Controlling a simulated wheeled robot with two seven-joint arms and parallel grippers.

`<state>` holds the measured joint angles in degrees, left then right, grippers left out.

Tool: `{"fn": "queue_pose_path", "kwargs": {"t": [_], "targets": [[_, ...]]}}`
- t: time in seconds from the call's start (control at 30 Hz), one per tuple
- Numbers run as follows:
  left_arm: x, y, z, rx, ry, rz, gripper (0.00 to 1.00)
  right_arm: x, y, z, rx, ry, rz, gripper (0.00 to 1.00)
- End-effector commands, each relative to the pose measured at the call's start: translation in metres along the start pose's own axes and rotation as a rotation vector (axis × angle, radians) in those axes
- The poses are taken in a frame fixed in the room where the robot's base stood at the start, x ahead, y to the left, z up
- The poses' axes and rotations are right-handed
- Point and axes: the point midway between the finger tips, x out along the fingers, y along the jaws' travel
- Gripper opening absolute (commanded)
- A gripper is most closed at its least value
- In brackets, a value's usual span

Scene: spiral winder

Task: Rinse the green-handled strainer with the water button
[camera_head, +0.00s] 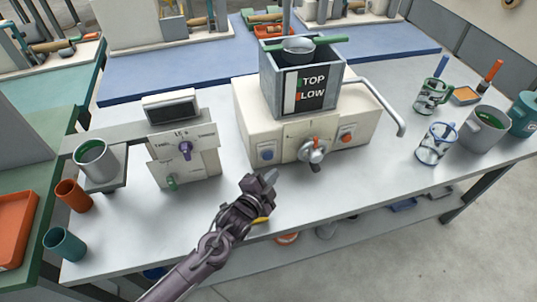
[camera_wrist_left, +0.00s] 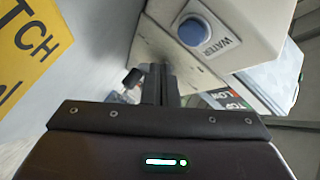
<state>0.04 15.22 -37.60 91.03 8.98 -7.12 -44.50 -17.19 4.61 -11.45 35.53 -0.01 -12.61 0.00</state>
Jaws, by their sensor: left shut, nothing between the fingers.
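My left gripper (camera_head: 269,178) is shut and empty, just in front of and below the button. It also shows in the left wrist view (camera_wrist_left: 160,72), apart from the button. My right gripper is not in view.
A silver valve (camera_head: 313,150) and red button (camera_head: 347,139) are right of the blue button. A curved pipe (camera_head: 385,105) sticks out right. A control stand (camera_head: 185,150) and metal cup (camera_head: 97,162) stand left. Wire baskets (camera_head: 433,96) and cups are at the right.

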Motion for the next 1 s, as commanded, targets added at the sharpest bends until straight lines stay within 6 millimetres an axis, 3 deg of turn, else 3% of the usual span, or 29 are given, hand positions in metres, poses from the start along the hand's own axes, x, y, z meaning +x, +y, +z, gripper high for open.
{"fn": "queue_pose_path", "kwargs": {"t": [0.23, 1.0], "targets": [[-0.0134, 0.0092, -0.01, 0.0, 0.001, 0.001, 0.0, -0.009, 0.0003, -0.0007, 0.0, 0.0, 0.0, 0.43], [-0.0135, 0.0098, -0.01, 0.0, 0.0, 0.0, 0.0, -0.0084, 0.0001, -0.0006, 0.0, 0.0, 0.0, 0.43]]}}
